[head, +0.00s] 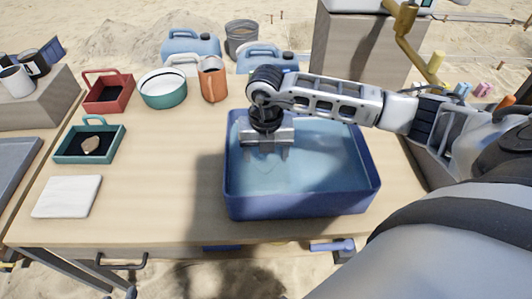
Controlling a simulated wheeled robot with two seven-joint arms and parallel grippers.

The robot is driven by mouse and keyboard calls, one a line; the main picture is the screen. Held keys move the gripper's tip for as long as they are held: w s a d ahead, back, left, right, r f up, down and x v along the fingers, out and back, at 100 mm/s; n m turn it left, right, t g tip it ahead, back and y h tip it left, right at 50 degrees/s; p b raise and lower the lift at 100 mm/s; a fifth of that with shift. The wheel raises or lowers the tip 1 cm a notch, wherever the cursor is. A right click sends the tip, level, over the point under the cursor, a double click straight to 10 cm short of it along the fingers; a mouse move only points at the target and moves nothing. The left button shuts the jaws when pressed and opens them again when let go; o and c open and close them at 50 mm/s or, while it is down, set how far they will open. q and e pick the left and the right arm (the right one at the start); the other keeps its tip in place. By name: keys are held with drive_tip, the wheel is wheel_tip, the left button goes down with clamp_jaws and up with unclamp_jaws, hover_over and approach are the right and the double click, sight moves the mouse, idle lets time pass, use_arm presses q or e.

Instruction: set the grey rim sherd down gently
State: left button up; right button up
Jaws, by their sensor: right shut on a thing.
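My right gripper (265,154) points down into the blue basin (300,206), which holds water. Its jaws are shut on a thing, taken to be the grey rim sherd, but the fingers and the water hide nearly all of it. I cannot tell whether it touches the basin floor. My left gripper is not in view.
A teal tray (66,156) with a brown piece (90,144) stands at the left, near a white folded cloth (67,196). A red tray (101,105), a teal-rimmed bowl (162,92) and an orange jug (213,83) stand behind. The table's middle left is clear.

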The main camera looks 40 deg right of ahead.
sight(266, 161)
drive_tip(key=o, duration=1)
drive_tip(key=shift+f, duration=0.15)
drive_tip(key=shift+r, duration=0.65)
wheel_tip(266, 161, up, 11)
drive_tip(key=shift+p, duration=0.4)
